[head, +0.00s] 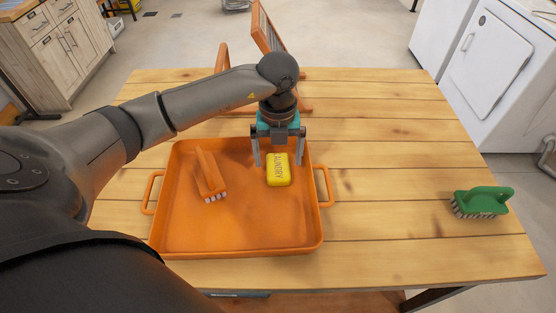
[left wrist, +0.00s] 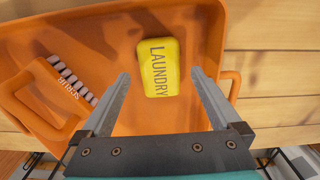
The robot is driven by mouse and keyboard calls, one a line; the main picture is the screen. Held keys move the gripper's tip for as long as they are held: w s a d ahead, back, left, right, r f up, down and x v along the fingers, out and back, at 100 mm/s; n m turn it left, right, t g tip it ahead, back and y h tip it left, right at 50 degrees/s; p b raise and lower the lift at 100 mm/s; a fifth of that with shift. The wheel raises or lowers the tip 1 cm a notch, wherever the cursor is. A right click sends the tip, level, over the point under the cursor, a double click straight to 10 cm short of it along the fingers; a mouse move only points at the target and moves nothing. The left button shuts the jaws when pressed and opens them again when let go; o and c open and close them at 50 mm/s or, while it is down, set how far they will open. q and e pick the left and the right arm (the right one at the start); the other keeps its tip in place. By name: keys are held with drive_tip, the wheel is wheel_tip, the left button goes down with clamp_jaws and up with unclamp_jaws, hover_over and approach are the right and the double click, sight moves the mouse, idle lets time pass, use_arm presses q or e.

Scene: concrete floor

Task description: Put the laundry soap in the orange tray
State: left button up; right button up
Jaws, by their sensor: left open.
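The laundry soap (head: 278,170) is a yellow bar lettered LAUNDRY. It lies inside the orange tray (head: 236,246), near its right side. In the left wrist view the soap (left wrist: 158,67) shows ahead of the fingers, apart from both, with the tray floor (left wrist: 110,42) around it. My left gripper (head: 278,160) is open and empty just above and behind the soap; its fingers also show in the left wrist view (left wrist: 163,82). My right gripper is not in view.
An orange scrub brush (head: 208,175) lies in the tray, left of the soap. A green brush (head: 482,202) stands at the table's right. An orange wooden-framed object (head: 268,35) stands at the table's back. Bare tabletop (head: 400,170) lies right of the tray.

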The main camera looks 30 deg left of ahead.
sight(278, 165)
use_arm(q)
wheel_tip(278, 165, up, 10)
drive_tip(key=p, duration=0.1)
drive_tip(key=shift+f, duration=0.15)
idle(0.5)
